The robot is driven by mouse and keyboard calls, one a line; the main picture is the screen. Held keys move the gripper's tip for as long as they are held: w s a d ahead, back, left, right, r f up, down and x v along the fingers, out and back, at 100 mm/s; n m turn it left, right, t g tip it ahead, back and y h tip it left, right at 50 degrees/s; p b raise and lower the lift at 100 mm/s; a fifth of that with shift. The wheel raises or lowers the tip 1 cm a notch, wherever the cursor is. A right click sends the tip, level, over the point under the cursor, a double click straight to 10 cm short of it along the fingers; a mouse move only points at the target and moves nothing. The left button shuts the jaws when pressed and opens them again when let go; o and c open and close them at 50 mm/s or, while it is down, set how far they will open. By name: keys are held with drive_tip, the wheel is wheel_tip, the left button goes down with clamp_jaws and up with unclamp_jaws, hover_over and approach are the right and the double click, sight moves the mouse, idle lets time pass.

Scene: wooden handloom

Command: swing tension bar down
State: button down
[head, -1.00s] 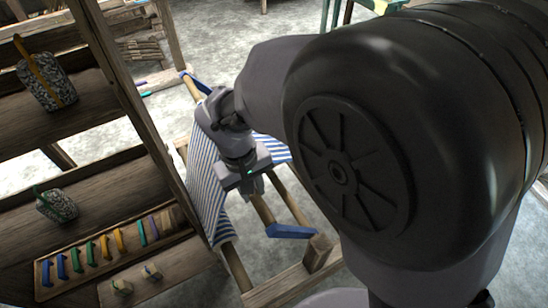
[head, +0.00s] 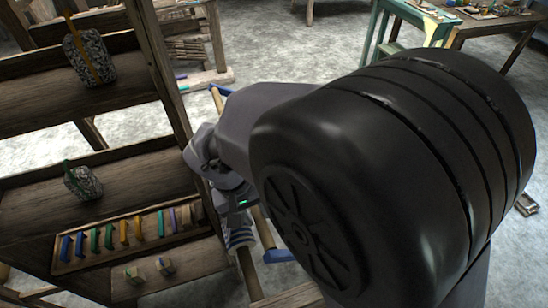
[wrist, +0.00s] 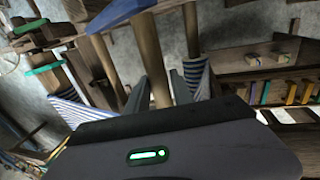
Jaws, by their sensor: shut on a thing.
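The tension bar (wrist: 153,62) is a round wooden bar joined to a blue end arm (wrist: 118,13) in the wrist view. My gripper (wrist: 160,92) has its two dark fingers shut around the bar, one on each side. In the head view, the blue arm (head: 280,256) and a short length of wooden bar (head: 264,228) show just right of my gripper's body. My black arm covers much of the loom there, and the fingertips are hard to make out. Blue-and-white striped cloth (head: 238,236) shows below my gripper.
A wooden shelf unit (head: 95,95) stands close on the left, with a tray of coloured pieces (head: 64,267) and speckled bundles (head: 90,58). A green table (head: 425,20) stands at the back right. Bare floor (head: 290,55) lies between.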

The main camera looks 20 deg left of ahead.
drive_tip(key=shift+s+a+f, duration=0.15)
drive_tip(key=shift+s+f, duration=0.05)
drive_tip(key=shift+s, duration=0.05)
drive_tip(key=c, duration=1.4)
unclamp_jaws()
drive_tip(key=shift+o, duration=1.2)
drive_tip(key=shift+s+a, duration=0.2)
drive_tip(key=shift+a, duration=0.35)
drive_tip(key=shift+w+d, duration=0.15)
drive_tip(key=shift+r, duration=0.1)
drive_tip(key=p+v, duration=0.6)
drive_tip(key=v, duration=1.1)
drive_tip(key=shift+r, duration=0.2)
